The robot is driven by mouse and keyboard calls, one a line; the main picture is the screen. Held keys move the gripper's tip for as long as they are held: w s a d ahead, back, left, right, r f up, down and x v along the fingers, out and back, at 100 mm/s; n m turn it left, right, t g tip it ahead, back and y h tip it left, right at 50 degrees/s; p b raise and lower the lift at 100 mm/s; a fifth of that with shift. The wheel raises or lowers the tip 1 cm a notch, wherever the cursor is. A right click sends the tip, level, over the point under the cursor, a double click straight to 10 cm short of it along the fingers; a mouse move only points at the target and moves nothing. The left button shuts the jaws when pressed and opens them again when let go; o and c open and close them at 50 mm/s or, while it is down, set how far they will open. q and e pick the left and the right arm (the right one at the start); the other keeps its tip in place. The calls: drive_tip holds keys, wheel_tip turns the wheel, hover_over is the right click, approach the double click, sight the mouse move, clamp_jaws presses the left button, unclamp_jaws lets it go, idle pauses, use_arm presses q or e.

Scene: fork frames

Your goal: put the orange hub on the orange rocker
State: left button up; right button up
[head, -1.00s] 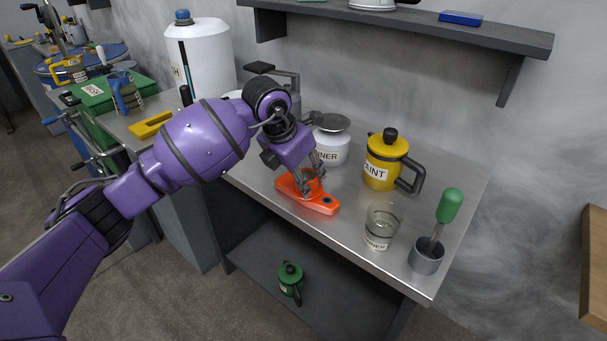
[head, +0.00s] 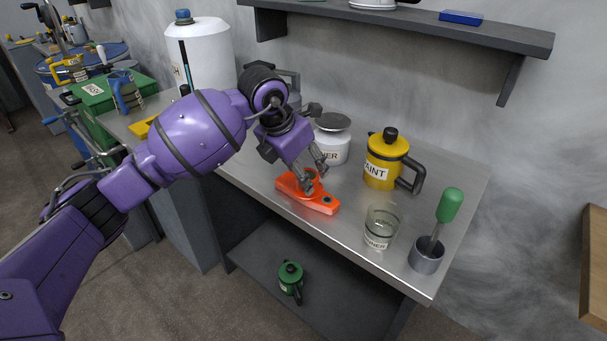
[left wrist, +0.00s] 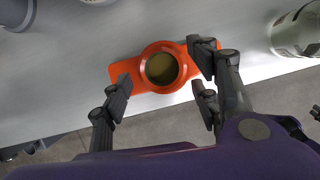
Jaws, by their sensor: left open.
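The orange rocker (head: 316,203) lies flat on the metal bench as a long low orange piece with a dark round spot near its right end. The orange hub (left wrist: 146,66) shows in the left wrist view as a round orange ring with a dark inside, over the middle of the rocker (left wrist: 122,72). It appears to rest on the rocker; the contact is not visible. My left gripper (head: 313,177) is open, its fingers apart around the hub in the head view. It shows in the left wrist view (left wrist: 162,90) too, clear of the ring. My right gripper is not in view.
A yellow paint pot (head: 383,165), a glass jar (head: 381,228) and a grey cup (head: 426,258) with a green-handled tool stand to the right. A green pot (head: 290,280) sits on the lower shelf.

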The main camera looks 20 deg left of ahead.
use_arm(q)
drive_tip(key=v, duration=1)
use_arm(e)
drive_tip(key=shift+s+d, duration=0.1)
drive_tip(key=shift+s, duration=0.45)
use_arm(q)
drive_tip(key=shift+s, duration=0.15)
